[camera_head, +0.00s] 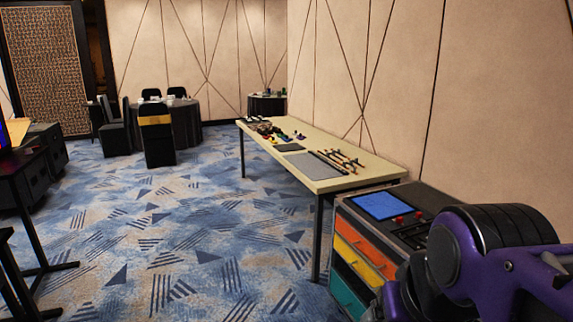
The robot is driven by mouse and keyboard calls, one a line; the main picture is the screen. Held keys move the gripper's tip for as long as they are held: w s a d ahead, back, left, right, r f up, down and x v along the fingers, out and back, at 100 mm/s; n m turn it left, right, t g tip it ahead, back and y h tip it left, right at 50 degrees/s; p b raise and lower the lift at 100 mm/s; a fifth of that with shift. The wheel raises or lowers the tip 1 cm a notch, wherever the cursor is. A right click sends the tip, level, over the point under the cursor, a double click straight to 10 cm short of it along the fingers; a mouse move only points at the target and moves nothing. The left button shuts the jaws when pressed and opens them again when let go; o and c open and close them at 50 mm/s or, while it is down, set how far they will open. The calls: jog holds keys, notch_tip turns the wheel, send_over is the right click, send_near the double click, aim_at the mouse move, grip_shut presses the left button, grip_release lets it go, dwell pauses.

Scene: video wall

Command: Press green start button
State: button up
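I cannot make out a green button anywhere in view. A dark cabinet or console (347,222) stands at the lower right, with a lit blue screen (382,206) on its top. Two small red knobs or buttons (399,219) sit near the screen's front edge. Its front has orange, yellow and teal drawers. My purple and black arm fills the lower right corner and hides the right part of the console. My gripper does not show.
A long table (324,184) with tools and a grey mat stands along the wall behind the console. A round table (184,122) with chairs is at the back. Dark cases (45,150) and stands are at the left. The patterned carpet (190,225) between is clear.

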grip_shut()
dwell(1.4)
